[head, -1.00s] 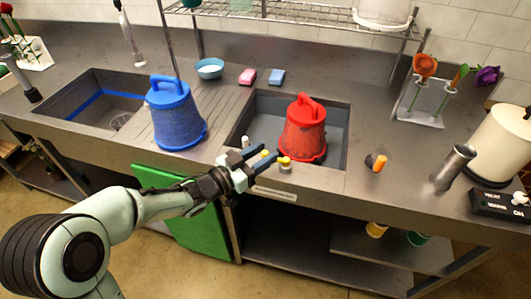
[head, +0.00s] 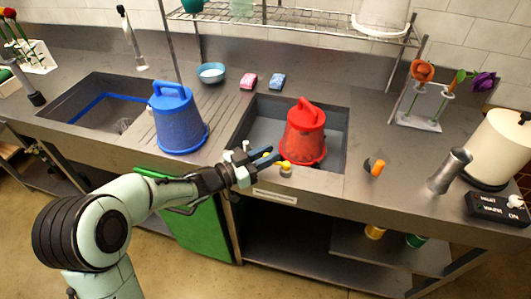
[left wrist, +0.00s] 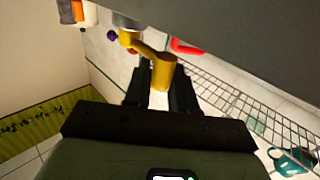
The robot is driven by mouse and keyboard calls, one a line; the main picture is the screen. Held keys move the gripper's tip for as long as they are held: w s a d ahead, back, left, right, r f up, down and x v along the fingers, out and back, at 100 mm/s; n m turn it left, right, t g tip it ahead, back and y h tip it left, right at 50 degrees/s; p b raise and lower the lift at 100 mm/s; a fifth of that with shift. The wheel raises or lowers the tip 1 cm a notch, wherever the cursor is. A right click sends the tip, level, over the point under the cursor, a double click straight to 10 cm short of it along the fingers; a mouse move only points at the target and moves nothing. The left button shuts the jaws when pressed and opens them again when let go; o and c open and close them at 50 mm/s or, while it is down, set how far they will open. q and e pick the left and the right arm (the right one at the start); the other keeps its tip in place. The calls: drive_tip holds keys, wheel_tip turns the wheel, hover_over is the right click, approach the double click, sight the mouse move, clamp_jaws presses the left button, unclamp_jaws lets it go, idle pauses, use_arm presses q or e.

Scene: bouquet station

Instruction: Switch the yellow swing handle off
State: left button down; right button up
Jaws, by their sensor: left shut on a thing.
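The yellow swing handle (head: 286,163) sits on a short silver post at the front rim of the right sink, just in front of the red bucket. My left gripper (head: 267,157) reaches it from the left, with its fingers shut on the handle's free end. In the left wrist view the yellow handle (left wrist: 163,72) runs from its pivot at upper left down to a rounded end between the dark fingers (left wrist: 160,92). Part of that end is hidden by the fingers. My right gripper is not in view.
The red bucket (head: 304,135) stands in the right sink, close behind the handle. A blue bucket (head: 178,120) stands left on the ribbed drainer. An orange knob (head: 377,167) and a metal cylinder (head: 449,170) stand right. A green door (head: 200,225) hangs below the counter.

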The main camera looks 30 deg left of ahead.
use_arm(q)
drive_tip(key=shift+w+a+m+g+h+p, duration=0.1)
drive_tip(key=shift+w+m+g+h+p, duration=0.1)
drive_tip(key=shift+m+g+h+p, duration=0.3)
drive_tip(key=c, duration=1.1)
unclamp_jaws()
drive_tip(key=v, duration=1.3)
drive_tip(key=shift+s+a+f, duration=0.1)
drive_tip(key=shift+s+f, duration=0.1)
drive_tip(key=shift+f, duration=0.05)
